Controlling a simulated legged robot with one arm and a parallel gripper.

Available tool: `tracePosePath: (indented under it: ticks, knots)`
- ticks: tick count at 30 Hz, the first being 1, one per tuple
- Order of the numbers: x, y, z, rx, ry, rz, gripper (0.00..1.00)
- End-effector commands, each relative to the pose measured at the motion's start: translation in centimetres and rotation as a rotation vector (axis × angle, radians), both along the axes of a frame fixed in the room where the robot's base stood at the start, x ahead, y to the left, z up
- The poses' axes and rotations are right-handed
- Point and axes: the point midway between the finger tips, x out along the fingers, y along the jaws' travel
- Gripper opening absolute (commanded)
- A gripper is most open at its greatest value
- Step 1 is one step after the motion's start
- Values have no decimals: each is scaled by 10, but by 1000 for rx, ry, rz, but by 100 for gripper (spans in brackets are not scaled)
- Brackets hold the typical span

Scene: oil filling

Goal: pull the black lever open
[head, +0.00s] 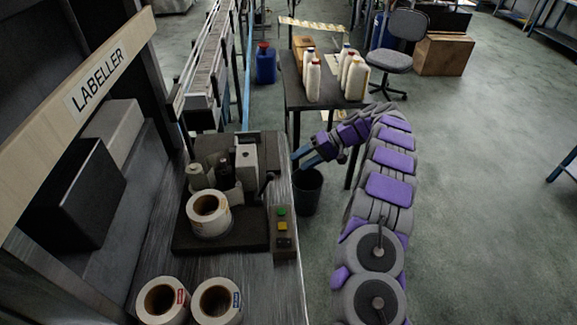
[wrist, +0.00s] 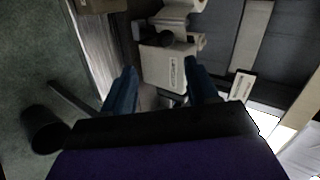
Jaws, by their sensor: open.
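The black lever (head: 266,184) stands at the right side of the labelling machine (head: 246,163) in the head view, slanting up to a small knob. My gripper (head: 301,160) is right of the machine and a little above the lever, apart from it. In the wrist view my gripper (wrist: 162,84) has its two blue fingers spread, with nothing between them. The pale machine block (wrist: 168,68) shows beyond the fingers. A dark round knob (wrist: 166,38) is near its top; I cannot tell if it belongs to the lever.
A label roll (head: 208,214) sits on the machine, with a button box (head: 283,233) beside it. A black bin (head: 307,192) stands below my gripper. A table (head: 333,94) with several white bottles is behind. The floor at right is open.

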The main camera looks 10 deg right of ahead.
Motion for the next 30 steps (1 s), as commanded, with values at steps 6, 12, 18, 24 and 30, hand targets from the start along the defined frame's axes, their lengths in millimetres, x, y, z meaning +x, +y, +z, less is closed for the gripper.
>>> tracePosePath:
  ticks: [6, 12, 18, 24, 30]
  knots:
    - [2, -32, 19, -3, 1, -2, 58]
    - [3, -51, 33, -3, 1, 0, 58]
    - [3, -57, 37, -1, 1, 0, 58]
    - [3, -57, 37, -1, 1, 0, 58]
    - [3, -57, 36, -1, 2, 1, 58]
